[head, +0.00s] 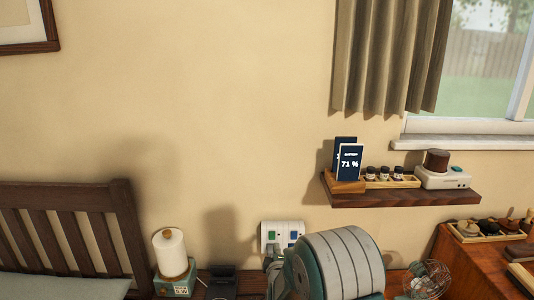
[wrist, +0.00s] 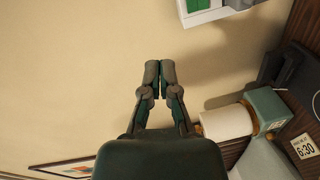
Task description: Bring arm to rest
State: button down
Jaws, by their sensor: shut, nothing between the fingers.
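My gripper (wrist: 160,72) shows in the wrist view, with its two fingertips together and nothing between them. It is apart from everything, in front of the bare beige wall. In the head view my arm's thick grey and green link (head: 340,265) rises at the bottom centre, and my gripper cannot be made out there.
A wooden shelf (head: 400,199) holds a 71 % display (head: 350,163), small jars and a white device (head: 443,178). A white roll (head: 170,250) stands on a teal box by a slatted bed (head: 60,220). A wire fan (head: 427,280) is at right. The middle wall is clear.

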jog(key=s+d+r+m+g, duration=0.3)
jog(key=s+r+m, duration=0.1)
jog(key=s+r, duration=0.3)
jog(key=s+d+r+m+g, duration=0.2)
jog(key=s+d+r+m, duration=0.1)
jog(key=s+r, duration=0.35)
jog(key=s+d+r+m+g, duration=0.1)
jog(key=s+d+m+g, duration=0.1)
jog(key=s, duration=0.7)
jog(key=s+d+r+m+g, duration=0.1)
jog(key=s+d+m+g, duration=0.1)
jog(key=s, duration=0.7)
jog(key=s+d+r+m+g, duration=0.1)
jog(key=s+m, duration=0.3)
jog(key=s, duration=0.5)
jog(key=shift+d+m+g+h, duration=0.3)
jog(key=shift+d+g, duration=0.3)
jog(key=shift+d, duration=0.2)
